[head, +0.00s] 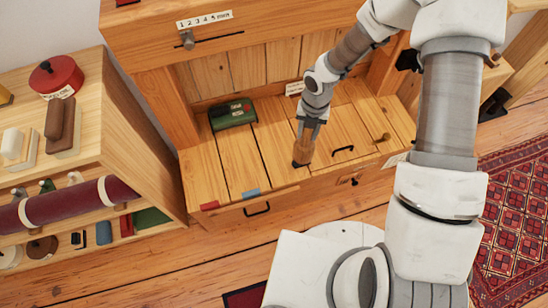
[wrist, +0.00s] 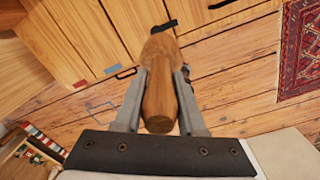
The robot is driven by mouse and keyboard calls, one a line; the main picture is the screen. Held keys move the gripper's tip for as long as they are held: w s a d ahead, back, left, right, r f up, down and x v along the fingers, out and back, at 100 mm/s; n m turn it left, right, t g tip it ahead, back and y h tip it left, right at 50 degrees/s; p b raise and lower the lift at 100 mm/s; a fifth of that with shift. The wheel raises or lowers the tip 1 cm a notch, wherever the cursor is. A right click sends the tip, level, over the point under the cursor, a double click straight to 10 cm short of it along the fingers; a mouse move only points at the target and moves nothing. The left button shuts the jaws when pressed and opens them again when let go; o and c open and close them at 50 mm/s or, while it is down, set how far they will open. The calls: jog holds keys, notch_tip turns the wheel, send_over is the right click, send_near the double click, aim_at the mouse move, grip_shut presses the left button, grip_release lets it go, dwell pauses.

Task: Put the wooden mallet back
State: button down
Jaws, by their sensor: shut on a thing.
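The wooden mallet (wrist: 160,97) is between the two fingers of my gripper (wrist: 163,75) in the wrist view. I see a rounded brown wooden part with a small dark piece at its far end; the rest of its shape is hidden or unclear. In the head view, my gripper (head: 309,127) hangs over the front part of a wooden bench top (head: 240,160), with the brown end of the mallet (head: 302,152) below the fingers. I cannot tell whether the mallet touches the bench.
A green box (head: 232,115) sits at the bench's back left. Red (head: 209,206) and blue (head: 251,193) strips mark its front edge. A shelf unit (head: 125,135) with a red tin (head: 56,77) stands left. A patterned rug (head: 515,220) lies right.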

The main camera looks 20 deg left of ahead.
jog(key=shift+s+d+f+n, duration=0.15)
jog(key=shift+f+n, duration=0.05)
jog(key=shift+f, duration=0.15)
jog(key=shift+s+d+f+n, duration=0.1)
jog(key=shift+f+n, duration=0.1)
jog(key=shift+f, duration=0.15)
jog(key=w+a+f+b, duration=0.3)
jog(key=a+f+b, duration=0.2)
jog(key=a+f, duration=0.6)
jog(key=shift+w, duration=0.3)
jog(key=shift+f+b, duration=0.1)
jog(key=shift+b, duration=0.25)
jog(key=c, duration=0.5)
grip_release()
notch_tip(320, 180, up, 12)
jog(key=p, duration=0.4)
jog(key=shift+d, duration=0.15)
